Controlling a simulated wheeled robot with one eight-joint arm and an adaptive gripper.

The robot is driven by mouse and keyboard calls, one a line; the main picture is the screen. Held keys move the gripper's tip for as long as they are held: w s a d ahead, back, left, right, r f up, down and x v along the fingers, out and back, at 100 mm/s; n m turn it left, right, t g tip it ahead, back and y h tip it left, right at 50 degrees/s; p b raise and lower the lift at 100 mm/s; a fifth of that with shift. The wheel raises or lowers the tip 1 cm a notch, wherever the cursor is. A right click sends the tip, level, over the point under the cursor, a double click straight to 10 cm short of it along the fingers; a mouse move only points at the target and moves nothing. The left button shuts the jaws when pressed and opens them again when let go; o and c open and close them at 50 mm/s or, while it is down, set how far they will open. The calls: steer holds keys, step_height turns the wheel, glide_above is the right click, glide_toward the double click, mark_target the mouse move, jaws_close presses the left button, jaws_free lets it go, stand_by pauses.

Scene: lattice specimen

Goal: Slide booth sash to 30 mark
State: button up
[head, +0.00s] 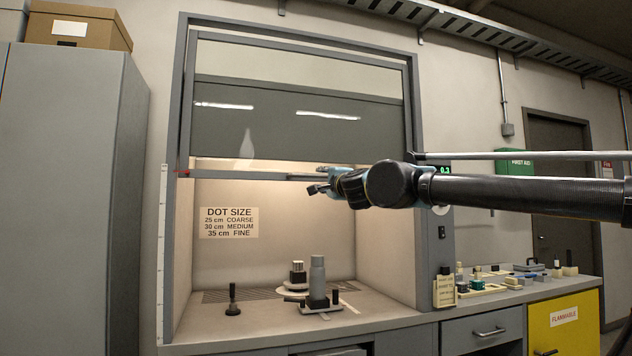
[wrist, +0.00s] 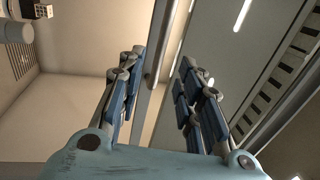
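A red pointer (head: 185,172) sits at the rail's left end, near the top of a white scale strip (head: 162,250). The strip's marks are too small to read. My gripper (head: 318,182) is at the rail's right half. In the wrist view my gripper (wrist: 158,65) has its fingers apart, with a grey bar (wrist: 156,50) running between them. A gap shows on both sides of the bar.
A sign (head: 229,222) lists 25 cm coarse, 30 cm medium, 35 cm fine. A grey cylinder device (head: 318,278) and a small dark stand (head: 233,300) are on the booth floor. A green display (head: 444,170) reads about 0.3. The right bench holds small items.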

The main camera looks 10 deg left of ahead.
mark_target(316, 177)
steer(key=x, duration=1.1)
steer(key=shift+s, duration=0.1)
steer(key=shift+f, duration=0.1)
jaws_close()
